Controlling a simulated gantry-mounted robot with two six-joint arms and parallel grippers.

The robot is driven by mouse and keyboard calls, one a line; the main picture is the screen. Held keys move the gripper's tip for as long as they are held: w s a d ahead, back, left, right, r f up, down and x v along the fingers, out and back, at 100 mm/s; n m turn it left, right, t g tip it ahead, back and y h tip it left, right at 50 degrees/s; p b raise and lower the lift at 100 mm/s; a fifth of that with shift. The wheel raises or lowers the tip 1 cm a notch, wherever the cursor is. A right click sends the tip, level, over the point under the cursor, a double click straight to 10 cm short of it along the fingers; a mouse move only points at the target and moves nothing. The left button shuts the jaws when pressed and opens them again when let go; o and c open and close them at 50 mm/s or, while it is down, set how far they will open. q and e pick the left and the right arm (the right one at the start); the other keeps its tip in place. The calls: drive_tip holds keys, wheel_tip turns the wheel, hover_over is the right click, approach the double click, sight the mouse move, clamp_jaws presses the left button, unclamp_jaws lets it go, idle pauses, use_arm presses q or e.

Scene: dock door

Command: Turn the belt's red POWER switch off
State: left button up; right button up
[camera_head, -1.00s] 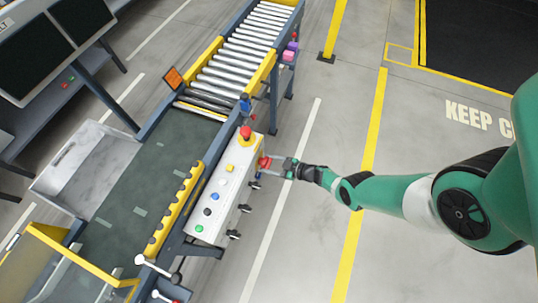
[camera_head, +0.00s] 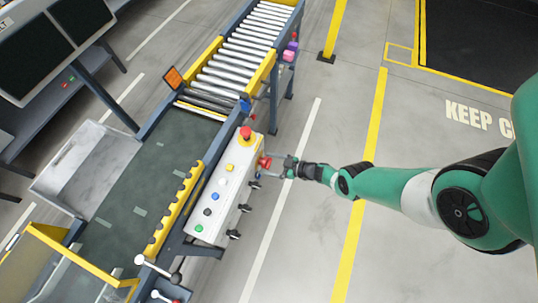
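A red switch (camera_head: 264,162) sticks out from the right side of the white control box (camera_head: 213,207) beside the dark green belt (camera_head: 137,190). My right gripper (camera_head: 272,166) reaches in from the right at the switch. Its fingers look spread, one on the far side and one on the near side of the red part; I cannot tell whether they touch it. The switch's exact setting and any label are too small to read. A red mushroom button (camera_head: 246,132) stands on a yellow base on the box's top. My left gripper is not in view.
Yellow, white, blue, black and green buttons line the box top. Black knobs (camera_head: 234,234) hang along its right side. A roller conveyor (camera_head: 240,55) runs away behind the belt. The floor right of the box is clear, with white and yellow lines.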

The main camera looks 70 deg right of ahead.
drive_tip(key=p+v, duration=0.6)
drive_tip(key=v, duration=0.5)
drive_tip(key=shift+s, duration=0.3)
drive_tip(key=shift+r, duration=0.15)
